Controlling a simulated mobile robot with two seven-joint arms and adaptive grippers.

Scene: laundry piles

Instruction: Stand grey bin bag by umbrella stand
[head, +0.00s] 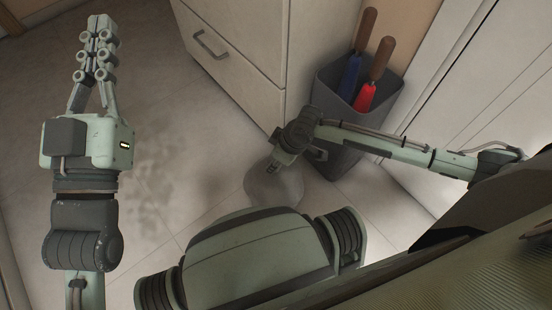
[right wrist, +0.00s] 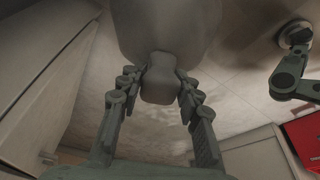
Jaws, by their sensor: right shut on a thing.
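The grey bin bag (head: 273,187) is a rounded, smooth bag below my right gripper (head: 277,166) in the head view, just left of the umbrella stand. In the right wrist view the bag (right wrist: 170,28) fills the top middle, and its neck is pinched between the two fingers (right wrist: 160,88). I cannot tell whether its base touches the floor. The umbrella stand (head: 345,152) is a dark grey square bin holding a blue and a red umbrella with brown handles; my right forearm partly hides it. My left gripper (head: 101,22) is empty, fingers together, over the floor at left.
A pale drawer cabinet (head: 238,50) stands left of and behind the umbrella stand. White panelled doors (head: 455,90) are on the right. The tiled floor (head: 165,150) between my left gripper and the bag is clear.

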